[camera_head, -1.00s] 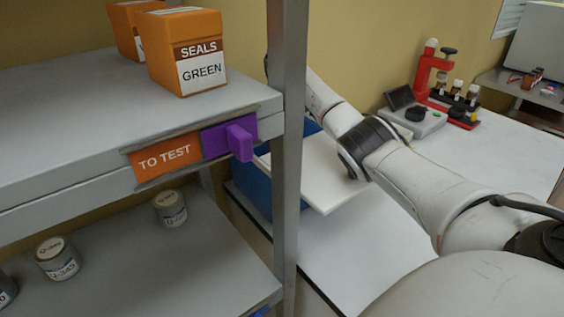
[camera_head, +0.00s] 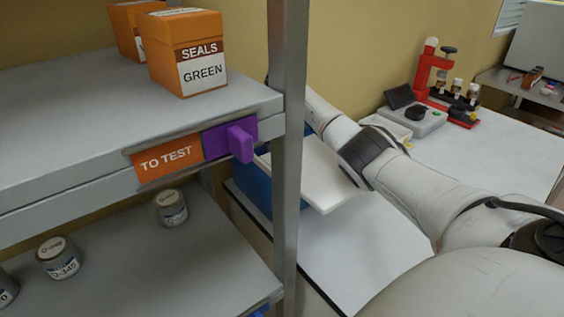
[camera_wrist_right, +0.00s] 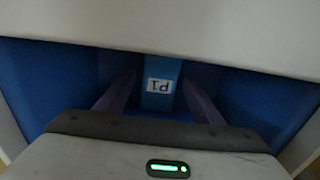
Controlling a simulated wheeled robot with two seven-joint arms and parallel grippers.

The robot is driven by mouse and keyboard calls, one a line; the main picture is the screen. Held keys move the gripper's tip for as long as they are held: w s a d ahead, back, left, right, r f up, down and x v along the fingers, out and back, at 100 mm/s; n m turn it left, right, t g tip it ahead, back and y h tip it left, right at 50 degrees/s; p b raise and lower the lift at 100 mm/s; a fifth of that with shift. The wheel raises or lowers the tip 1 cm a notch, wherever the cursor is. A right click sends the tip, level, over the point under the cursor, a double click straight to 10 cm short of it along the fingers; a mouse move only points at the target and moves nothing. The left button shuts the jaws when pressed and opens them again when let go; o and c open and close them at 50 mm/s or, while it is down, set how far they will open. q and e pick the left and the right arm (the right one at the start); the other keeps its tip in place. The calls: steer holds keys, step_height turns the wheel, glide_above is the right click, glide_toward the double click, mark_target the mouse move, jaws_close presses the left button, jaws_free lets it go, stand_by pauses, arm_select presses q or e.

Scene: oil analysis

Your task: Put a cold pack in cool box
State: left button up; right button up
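The cool box is blue (camera_head: 258,186) with a white lid (camera_head: 322,180), partly hidden behind the shelf post and my right arm in the head view. The right wrist view shows its blue inside (camera_wrist_right: 50,75). A blue block with a white label reading upside down, like "P1", which looks like the cold pack (camera_wrist_right: 160,98), stands there. My right gripper (camera_wrist_right: 160,82) has its two dark fingers apart, one on each side of this pack. Narrow gaps seem to show beside it; contact is not clear. The right gripper is hidden in the head view. My left gripper is not in view.
A grey shelf (camera_head: 75,105) with orange boxes (camera_head: 185,55) and a purple holder (camera_head: 232,140) stands at the left, with cans (camera_head: 58,258) below. Its post (camera_head: 287,130) is close to the cool box. A red-framed instrument (camera_head: 425,68) stands on the white bench (camera_head: 500,160).

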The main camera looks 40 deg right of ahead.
steer(key=shift+r, duration=0.1)
step_height(320, 180, up, 12)
steer(key=shift+b, duration=0.4)
stand_by(0.3)
